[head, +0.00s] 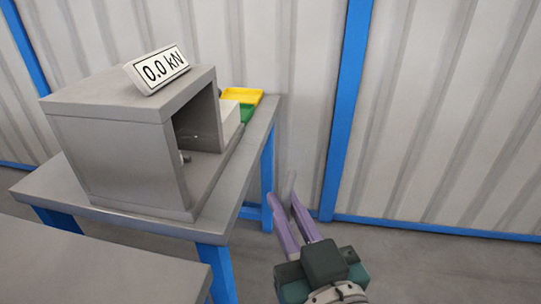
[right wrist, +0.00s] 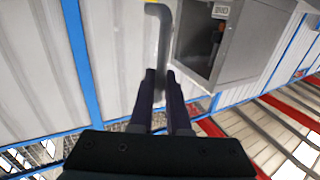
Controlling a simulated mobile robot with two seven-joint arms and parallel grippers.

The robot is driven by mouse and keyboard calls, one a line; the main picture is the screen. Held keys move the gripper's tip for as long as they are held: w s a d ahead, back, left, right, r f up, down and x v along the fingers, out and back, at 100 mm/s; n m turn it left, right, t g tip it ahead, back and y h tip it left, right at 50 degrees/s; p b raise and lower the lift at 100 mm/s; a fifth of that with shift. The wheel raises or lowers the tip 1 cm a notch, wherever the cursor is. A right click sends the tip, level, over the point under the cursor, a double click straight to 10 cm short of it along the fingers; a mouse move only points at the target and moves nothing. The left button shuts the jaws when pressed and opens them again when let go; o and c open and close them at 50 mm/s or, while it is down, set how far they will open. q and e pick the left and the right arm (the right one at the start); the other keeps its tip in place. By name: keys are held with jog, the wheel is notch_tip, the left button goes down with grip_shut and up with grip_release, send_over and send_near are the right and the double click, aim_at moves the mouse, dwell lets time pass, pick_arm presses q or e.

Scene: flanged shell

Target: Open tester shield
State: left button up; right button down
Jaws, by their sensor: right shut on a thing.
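The tester is a grey box (head: 115,165) with a "0.0 kN" display (head: 158,69) on top. Its right side shows a dark opening in the head view. In the right wrist view the tester (right wrist: 258,45) is at upper right, with its opening facing me. My right gripper (head: 282,197) has purple fingers and is right of the tester, away from the opening. In the right wrist view its fingers (right wrist: 161,75) are shut on a grey bent bar handle (right wrist: 163,35). I cannot make out a shield panel. My left gripper is not in view.
The tester stands on a grey table (head: 40,190) with blue legs. A yellow bin (head: 243,96) and a green bin (head: 247,114) are behind it. Another grey surface (head: 90,265) is at front left. A corrugated wall with a blue post (head: 345,110) is behind; floor at right is clear.

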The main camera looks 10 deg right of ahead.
jog(key=shift+s+a, duration=0.2)
dwell(0.3)
jog(key=c, duration=1.3)
grip_release()
jog(key=shift+o, duration=0.7)
jog(key=shift+a, duration=0.1)
jog(key=s+d+p, duration=0.1)
jog(key=s, duration=0.8)
jog(key=shift+s+d, duration=0.3)
jog(key=shift+s, duration=0.1)
